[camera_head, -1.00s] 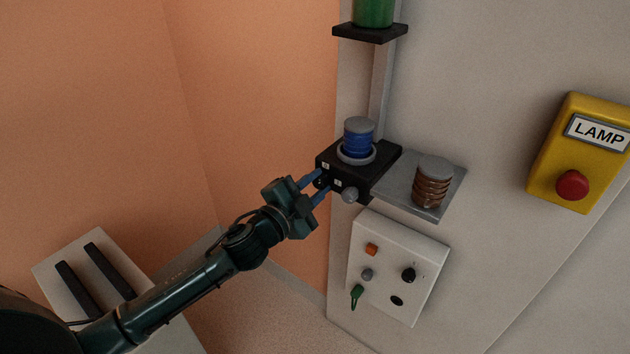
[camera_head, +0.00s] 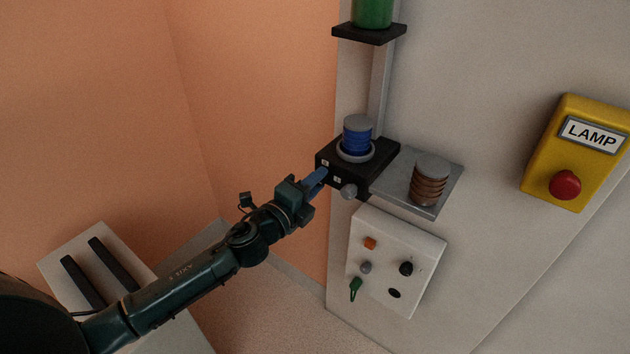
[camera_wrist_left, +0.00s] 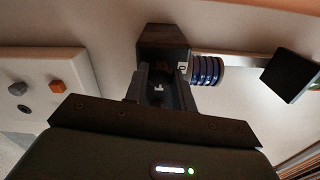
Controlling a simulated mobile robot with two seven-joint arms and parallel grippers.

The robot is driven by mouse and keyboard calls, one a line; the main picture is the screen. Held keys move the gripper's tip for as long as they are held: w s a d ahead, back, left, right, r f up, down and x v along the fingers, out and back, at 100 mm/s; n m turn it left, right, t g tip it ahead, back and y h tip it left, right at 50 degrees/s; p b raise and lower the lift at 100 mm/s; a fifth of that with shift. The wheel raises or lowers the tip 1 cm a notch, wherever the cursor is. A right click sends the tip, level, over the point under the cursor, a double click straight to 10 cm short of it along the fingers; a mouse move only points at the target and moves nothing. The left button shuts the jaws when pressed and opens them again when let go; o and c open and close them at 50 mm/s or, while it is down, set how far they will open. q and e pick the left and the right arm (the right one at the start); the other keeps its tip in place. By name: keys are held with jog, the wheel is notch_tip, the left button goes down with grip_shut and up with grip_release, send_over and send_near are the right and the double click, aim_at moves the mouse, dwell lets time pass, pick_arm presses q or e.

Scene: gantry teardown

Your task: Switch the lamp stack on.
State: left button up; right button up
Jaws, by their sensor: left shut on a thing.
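A blue ribbed stack with a grey cap (camera_head: 357,137) stands on a black box (camera_head: 378,165) on the wall; it also shows in the wrist view (camera_wrist_left: 207,70). The box's front has small white labels and a grey round knob (camera_head: 349,191). My left gripper (camera_head: 318,179) is at the left of the front, shut on a small part there that the fingers mostly hide. In the wrist view the fingers (camera_wrist_left: 160,90) reach the box's face below the labels. A yellow box marked LAMP (camera_head: 552,150) with a red button (camera_head: 565,184) is at the right. My right gripper is not seen.
A coppery stack (camera_head: 429,182) stands on a grey plate beside the box. Below is a white panel (camera_head: 420,250) with buttons, knobs and a green lever (camera_head: 355,289). Above, a green cylinder (camera_head: 372,12) sits on a black shelf (camera_head: 369,33). An orange wall is at the left.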

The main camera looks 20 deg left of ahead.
pick_arm(q)
jog(key=shift+m, duration=0.4)
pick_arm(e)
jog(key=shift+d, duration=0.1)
pick_arm(q)
jog(key=o, duration=1)
jog(key=b+v, duration=0.2)
jog(key=v, duration=1.1)
jog(key=shift+s+b, duration=0.1)
jog(key=shift+b, duration=0.25)
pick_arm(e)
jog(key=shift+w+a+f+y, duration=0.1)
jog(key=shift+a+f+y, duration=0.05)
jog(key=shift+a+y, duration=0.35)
